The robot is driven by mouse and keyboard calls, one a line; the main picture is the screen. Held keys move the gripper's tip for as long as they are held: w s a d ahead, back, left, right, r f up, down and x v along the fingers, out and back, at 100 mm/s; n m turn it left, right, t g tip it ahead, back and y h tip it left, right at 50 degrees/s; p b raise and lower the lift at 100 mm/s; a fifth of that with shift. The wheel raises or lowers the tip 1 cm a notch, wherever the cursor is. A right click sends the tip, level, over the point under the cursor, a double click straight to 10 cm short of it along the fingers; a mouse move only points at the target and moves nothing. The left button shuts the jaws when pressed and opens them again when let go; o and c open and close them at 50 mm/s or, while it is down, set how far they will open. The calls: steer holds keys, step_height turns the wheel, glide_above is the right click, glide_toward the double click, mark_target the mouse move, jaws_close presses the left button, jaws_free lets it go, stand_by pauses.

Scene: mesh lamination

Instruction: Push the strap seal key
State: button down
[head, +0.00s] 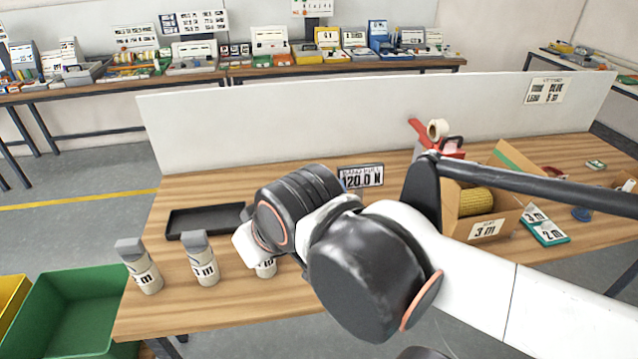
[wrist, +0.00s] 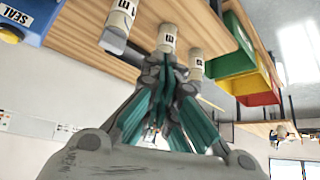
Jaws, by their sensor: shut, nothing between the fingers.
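A blue block with a white label reading SEAL (wrist: 18,14) shows at the top left corner of the wrist view, cut off by the frame edge. A yellow part (wrist: 10,36) sits at its lower edge. I cannot make out clearly which part is the key. In the head view I do not see the block; my arm covers much of the table's middle. My gripper (wrist: 168,62) is shut and empty in the wrist view, its tips in front of a labelled bottle (wrist: 167,36) and well to the right of the SEAL block. I cannot tell whether the tips touch the bottle.
Labelled bottles (head: 205,262) stand along the table's front left, beside a black tray (head: 205,221). A display reading 120.0 N (head: 360,178) stands near the white divider (head: 330,135). A cardboard box (head: 487,227) is on the right. A green bin (head: 75,315) is at left.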

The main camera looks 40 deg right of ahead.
steer(key=w+d+r+m+g+h+p, duration=0.1)
steer(key=w+d+r+h+p, duration=0.25)
steer(key=w+d, duration=0.35)
steer(key=w+d+r+m+g+h+p, duration=0.1)
steer(key=w+d+r+m+h+p, duration=0.2)
steer(key=d, duration=0.5)
steer(key=w+d+f+m+g+h+p, duration=0.1)
steer(key=w+d+p, duration=0.1)
steer(key=d, duration=0.6)
steer(key=w+d+f+m+g+h+p, duration=0.1)
steer(key=w+d+m+g+p, duration=0.1)
steer(key=d, duration=0.6)
steer(key=shift+w+f+g+p, duration=0.3)
steer(key=shift+w+p, duration=0.25)
steer(key=shift+p, duration=0.5)
steer(key=shift+h, duration=0.25)
step_height(320, 180, down, 9)
steer(key=b, duration=0.6)
steer(key=shift+r+b, duration=0.1)
steer(key=shift+b, duration=0.2)
steer(key=shift+f+b, duration=0.4)
steer(key=shift+b, duration=0.05)
